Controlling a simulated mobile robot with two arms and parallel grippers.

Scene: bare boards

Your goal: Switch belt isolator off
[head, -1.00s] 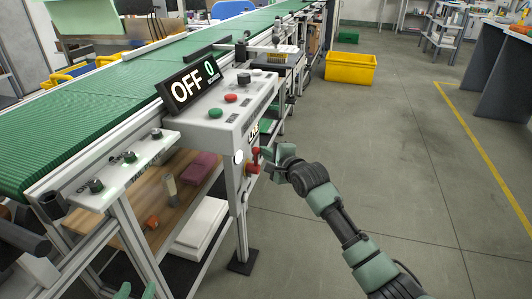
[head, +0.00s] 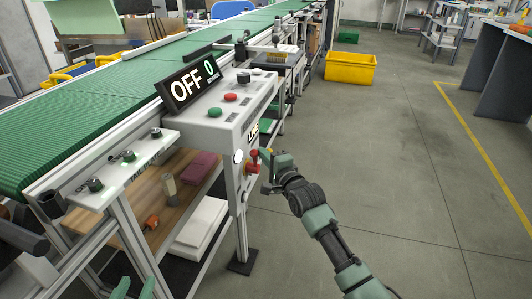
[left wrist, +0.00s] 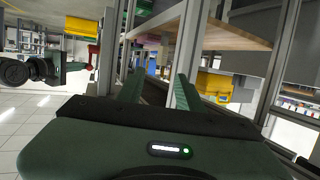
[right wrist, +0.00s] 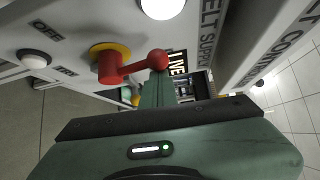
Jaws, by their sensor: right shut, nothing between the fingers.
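The belt isolator is a red lever on a yellow base (right wrist: 108,50), on the end panel of the grey control box (head: 225,110). Its round red knob (right wrist: 158,60) points toward the LIVE label (right wrist: 178,65); an OFF label (right wrist: 46,31) is on the other side. The lever also shows in the head view (head: 252,165). My right gripper (right wrist: 157,80) is shut and empty, its fingertips close by the knob; touch cannot be told. My left gripper (head: 134,287) is open and empty at the bottom of the head view, and its spread fingers show in the left wrist view (left wrist: 158,92).
A lit sign (head: 188,84) on the box reads OFF. Green and red buttons (head: 230,97) are on top. The green conveyor (head: 90,125) runs along the left. A yellow crate (head: 350,70) stands on the floor behind. Floor to the right is clear.

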